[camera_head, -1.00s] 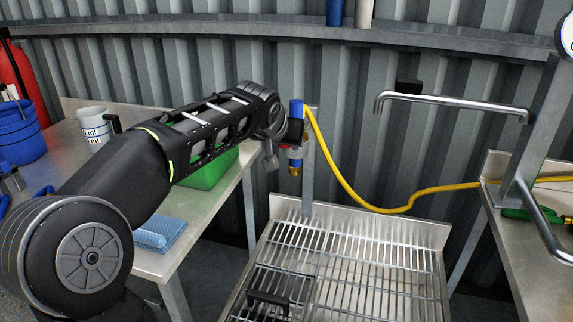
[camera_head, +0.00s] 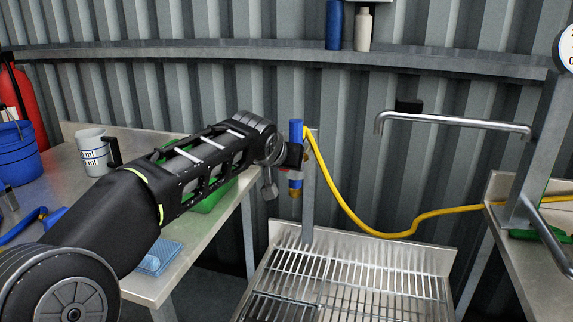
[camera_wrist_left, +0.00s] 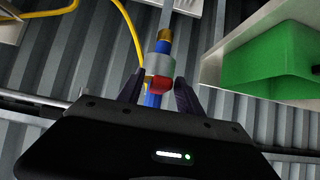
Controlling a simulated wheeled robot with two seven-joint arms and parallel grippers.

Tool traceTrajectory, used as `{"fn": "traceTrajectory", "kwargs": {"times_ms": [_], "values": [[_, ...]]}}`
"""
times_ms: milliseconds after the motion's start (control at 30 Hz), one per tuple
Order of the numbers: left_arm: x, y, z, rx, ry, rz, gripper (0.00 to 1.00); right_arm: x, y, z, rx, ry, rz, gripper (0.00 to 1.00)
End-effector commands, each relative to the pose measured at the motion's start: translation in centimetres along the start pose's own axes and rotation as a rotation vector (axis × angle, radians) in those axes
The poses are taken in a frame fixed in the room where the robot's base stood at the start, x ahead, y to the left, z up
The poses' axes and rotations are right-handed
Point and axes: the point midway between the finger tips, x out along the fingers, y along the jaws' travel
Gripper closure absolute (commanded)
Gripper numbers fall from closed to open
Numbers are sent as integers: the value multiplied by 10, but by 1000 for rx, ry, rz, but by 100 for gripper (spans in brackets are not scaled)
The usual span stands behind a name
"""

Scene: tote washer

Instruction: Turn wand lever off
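The wash wand (camera_head: 296,130) hangs upright by a post, with a blue upper body, a yellow hose and a brass tip. In the left wrist view, the wand (camera_wrist_left: 160,66) shows a grey collar, and a red part (camera_wrist_left: 159,84) that may be its lever lies between my fingers. My left gripper (camera_head: 295,156) is at the wand's middle in the head view and hides part of it. In the left wrist view, my left gripper (camera_wrist_left: 160,92) has its fingers apart on either side of the wand, with gaps visible. The lever's exact angle is unclear. My right gripper is not in view.
A slatted metal drain table (camera_head: 340,275) stands below the wand. A steel bench (camera_head: 75,150) at left holds a blue bucket (camera_head: 18,152), a measuring jug (camera_head: 92,152) and a green bin (camera_head: 212,196).

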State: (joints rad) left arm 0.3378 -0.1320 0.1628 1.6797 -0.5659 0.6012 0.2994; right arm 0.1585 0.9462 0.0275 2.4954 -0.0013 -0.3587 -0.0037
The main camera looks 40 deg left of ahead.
Motion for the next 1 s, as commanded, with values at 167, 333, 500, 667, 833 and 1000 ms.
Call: {"fn": "traceTrajectory", "kwargs": {"times_ms": [167,333,500,667,833,1000], "values": [[0,0,0,0,-1,0,55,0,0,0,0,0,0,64],[-3,0,0,0,-1,0,55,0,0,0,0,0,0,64],[-21,0,0,-1,2,0,55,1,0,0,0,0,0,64],[-48,0,0,1,3,0,55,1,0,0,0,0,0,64],[-71,0,0,-1,2,0,55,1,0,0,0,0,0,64],[-78,0,1,0,-1,0,55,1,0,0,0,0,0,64]]}}
